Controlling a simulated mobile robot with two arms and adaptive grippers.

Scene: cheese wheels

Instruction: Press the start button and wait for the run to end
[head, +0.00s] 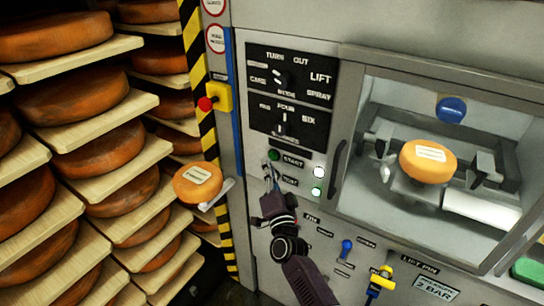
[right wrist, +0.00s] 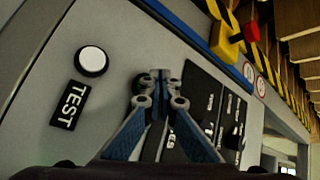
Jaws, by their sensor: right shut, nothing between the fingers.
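The green start button (head: 274,155) sits on the grey machine front beside its START label (head: 292,163). My right gripper (head: 269,176) is shut and empty, its tips just below that button, near the TEST label (head: 290,181). In the right wrist view the shut fingertips (right wrist: 161,82) overlap a dark round button (right wrist: 138,84), partly hidden behind them. I cannot tell whether they touch it. The white test button (right wrist: 93,61) is clear of the fingers. A white lamp (head: 319,172) and a green lamp (head: 316,192) look lit. My left gripper is not in view.
A cheese wheel (head: 428,158) sits inside the windowed chamber. Another labelled wheel (head: 197,181) is left of the machine. Dial panels are above the buttons; a red emergency stop (head: 206,104) on a yellow box is at upper left. Shelves of wheels (head: 98,147) fill the left.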

